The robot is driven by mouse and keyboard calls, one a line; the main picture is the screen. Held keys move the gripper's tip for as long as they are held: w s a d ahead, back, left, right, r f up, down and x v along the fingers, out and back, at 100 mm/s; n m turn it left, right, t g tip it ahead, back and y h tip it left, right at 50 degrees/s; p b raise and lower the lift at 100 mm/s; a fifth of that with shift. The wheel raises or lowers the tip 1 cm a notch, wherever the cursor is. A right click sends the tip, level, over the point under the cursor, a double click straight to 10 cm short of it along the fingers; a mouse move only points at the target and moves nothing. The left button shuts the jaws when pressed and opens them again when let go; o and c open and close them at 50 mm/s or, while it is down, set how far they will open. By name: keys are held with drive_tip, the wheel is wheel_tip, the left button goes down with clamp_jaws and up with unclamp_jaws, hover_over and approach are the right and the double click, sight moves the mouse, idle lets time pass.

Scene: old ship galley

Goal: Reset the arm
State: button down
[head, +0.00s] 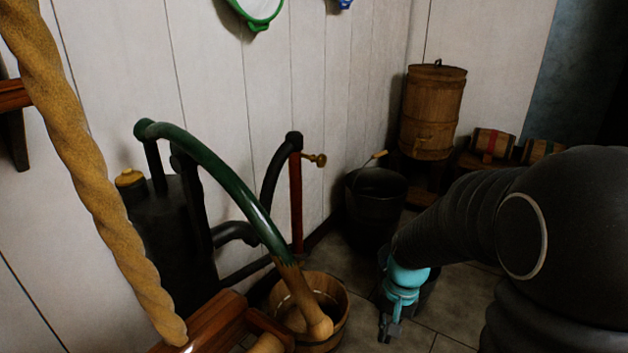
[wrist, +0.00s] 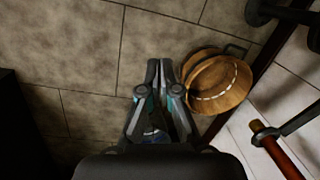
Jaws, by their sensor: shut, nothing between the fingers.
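My arm comes in from the right side of the head view, dark and ribbed, with a turquoise wrist part. My gripper (head: 388,328) hangs down over the tiled floor, to the right of the wooden bucket. In the wrist view my gripper (wrist: 160,66) points at the floor tiles, with its fingers together and nothing between them. The wooden bucket (wrist: 222,90) is just right of the fingers there, apart from them in the picture.
The wooden bucket (head: 339,318) stands below a green-handled pump (head: 212,165). A red pipe with a brass tap (head: 296,200) rises by the wall. A black bucket (head: 374,205) and a wooden barrel (head: 432,110) stand behind my gripper. A thick rope (head: 95,180) hangs at left.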

drive_tip(key=s+r+n+t, duration=0.1)
drive_tip(key=s+r+t, duration=0.2)
drive_tip(key=s+r, duration=0.3)
drive_tip(key=s+r+n+t+h, duration=0.1)
drive_tip(key=s+r+n+t, duration=0.1)
drive_tip(key=s+r, duration=0.5)
wheel_tip(320, 180, up, 5)
drive_tip(key=shift+s+d+f+t, duration=0.1)
drive_tip(key=shift+s+d+t, duration=0.15)
drive_tip(key=shift+t, duration=0.45)
